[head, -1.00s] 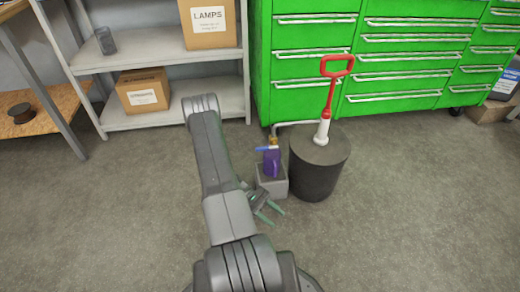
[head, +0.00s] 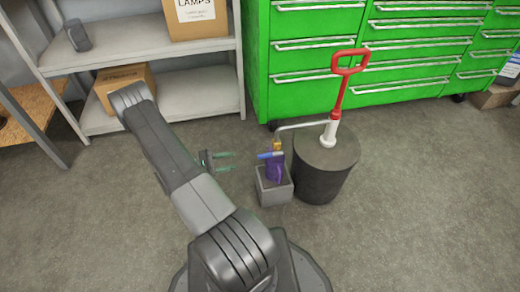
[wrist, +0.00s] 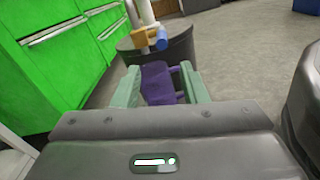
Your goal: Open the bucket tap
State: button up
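The bucket tap is a small brass tap (head: 277,146) with a blue lever (head: 270,155), at the end of a pale pipe. Its lever sticks out to the left. In the wrist view the brass body (wrist: 143,41) and blue lever (wrist: 162,40) show beyond my fingertips. A purple jug (head: 274,171) stands below the tap on a grey block (head: 275,192). My gripper (head: 234,161) is open and empty, left of the tap and jug and apart from them, its fingers pointing right. In the wrist view the jug (wrist: 158,82) appears between the fingers (wrist: 160,66).
A dark drum (head: 322,178) with a red-handled pump (head: 341,85) stands right of the block. Green drawer cabinets (head: 410,60) are behind. A grey shelf (head: 205,87) with cardboard boxes is at the back left. The floor in front is clear.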

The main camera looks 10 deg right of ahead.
aim_at(270, 155)
jog(key=d+b, duration=0.2)
jog(key=d, duration=1.1)
jog(key=shift+d, duration=0.25)
grip_shut()
